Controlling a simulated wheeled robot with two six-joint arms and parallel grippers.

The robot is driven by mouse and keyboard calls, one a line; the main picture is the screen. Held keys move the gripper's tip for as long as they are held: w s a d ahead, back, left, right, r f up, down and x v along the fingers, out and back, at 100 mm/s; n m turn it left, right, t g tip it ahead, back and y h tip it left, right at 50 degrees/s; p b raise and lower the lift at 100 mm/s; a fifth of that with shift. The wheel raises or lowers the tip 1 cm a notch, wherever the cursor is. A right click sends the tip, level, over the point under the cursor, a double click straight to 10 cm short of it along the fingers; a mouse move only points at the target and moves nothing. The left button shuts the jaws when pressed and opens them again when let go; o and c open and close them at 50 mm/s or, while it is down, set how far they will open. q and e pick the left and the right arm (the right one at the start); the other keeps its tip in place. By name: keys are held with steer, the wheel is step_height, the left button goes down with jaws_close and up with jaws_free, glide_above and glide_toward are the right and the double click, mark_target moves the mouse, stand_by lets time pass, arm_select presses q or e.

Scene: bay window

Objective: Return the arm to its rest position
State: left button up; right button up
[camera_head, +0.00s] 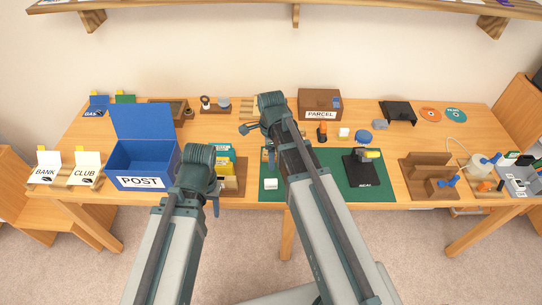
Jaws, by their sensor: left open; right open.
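My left arm comes up from the bottom left. Its gripper (216,200) shows only in part, near the front table edge, right of the blue POST box (143,163). My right arm comes up from the bottom middle and reaches over the table. Its gripper (250,128) shows only in part, near the back, left of the parcel. Both are open, and I see nothing held in either. The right arm hides part of the green mat (300,191); the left arm hides part of the card holder (232,182).
The wooden table (75,140) also bears BANK (44,174) and CLUB (86,174) card stands, a brown PARCEL box (320,105), a black stamp device (369,175), a brown wooden stand (428,178) and two discs. A shelf (230,7) runs above. A wooden cabinet (519,110) stands right.

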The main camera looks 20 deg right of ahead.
steer(key=s+a+n, duration=0.5)
steer(key=s+n, duration=0.2)
steer(key=n, duration=0.5)
steer(key=s+a+n+h, duration=0.1)
steer(key=s+a+n, duration=0.4)
steer(key=n, duration=0.7)
steer(key=shift+s+a, duration=0.25)
steer(key=shift+s, duration=0.9)
